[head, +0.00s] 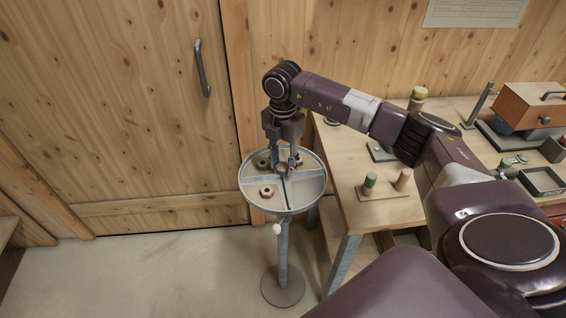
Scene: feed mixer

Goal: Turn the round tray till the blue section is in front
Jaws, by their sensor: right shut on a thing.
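The round tray (308,198) sits on a single-post stand beside the workbench. Dividers split it into sections. The front-left section looks pinkish and holds a red-brown ring (267,192). The front-right section looks pale grey and empty. A dark round piece (262,162) lies in the back-left section. I cannot make out a clearly blue section; my gripper hides part of the back. My right gripper (283,167) points down over the tray, shut on a small round piece near its middle, mostly hidden by the fingers. My left gripper is not in view.
A workbench (350,200) stands close on the right, with a small board of pegs (384,193), an orange-brown box (530,108) and a dark tray (541,181). A wooden door (110,120) is behind on the left. The floor left of the stand is clear.

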